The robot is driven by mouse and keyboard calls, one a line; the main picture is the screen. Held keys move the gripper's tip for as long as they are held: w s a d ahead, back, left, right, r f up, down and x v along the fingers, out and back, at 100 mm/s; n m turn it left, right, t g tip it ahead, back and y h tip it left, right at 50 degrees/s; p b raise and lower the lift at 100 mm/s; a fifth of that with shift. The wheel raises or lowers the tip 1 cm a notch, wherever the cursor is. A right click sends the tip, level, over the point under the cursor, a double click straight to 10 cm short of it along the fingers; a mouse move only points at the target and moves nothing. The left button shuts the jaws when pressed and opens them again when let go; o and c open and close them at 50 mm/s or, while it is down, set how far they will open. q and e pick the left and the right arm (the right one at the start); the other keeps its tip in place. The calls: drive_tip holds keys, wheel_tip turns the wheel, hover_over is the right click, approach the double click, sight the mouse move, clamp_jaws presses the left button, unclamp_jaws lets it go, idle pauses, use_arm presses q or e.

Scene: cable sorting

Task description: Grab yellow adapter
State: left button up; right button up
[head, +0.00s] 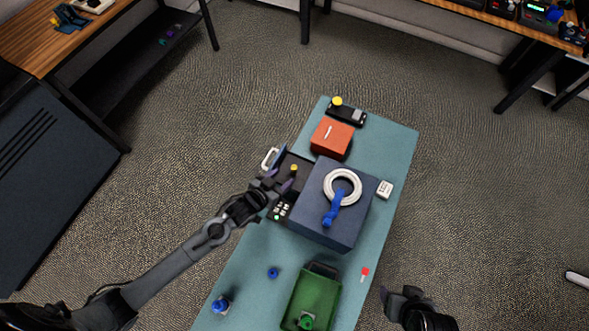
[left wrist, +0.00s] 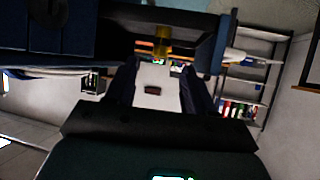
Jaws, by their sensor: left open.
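A small yellow adapter (head: 294,167) is at the dark tray (head: 291,158) left of the blue-grey box. My left gripper (head: 282,181) is open just in front of it, over the left edge of the table. In the left wrist view a yellow piece (left wrist: 162,40) shows ahead, between the lines of the two fingers (left wrist: 158,75); I cannot tell if they touch it. My right gripper (head: 408,297) is beside the table's lower right edge, and its jaws are unclear. Another round yellow thing (head: 337,101) sits on a black device at the far end.
A blue-grey box (head: 315,218) with a white cable coil (head: 342,187) and blue piece stands right of the left gripper. An orange box (head: 332,138) is behind, a green case (head: 310,295) in front. Teal table (head: 245,262) is partly bare at front left.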

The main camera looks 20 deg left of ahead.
sight(292, 169)
use_arm(q)
drive_tip(key=shift+x, duration=2.9)
drive_tip(key=shift+w+r, duration=0.1)
drive_tip(key=shift+r, duration=0.1)
clamp_jaws()
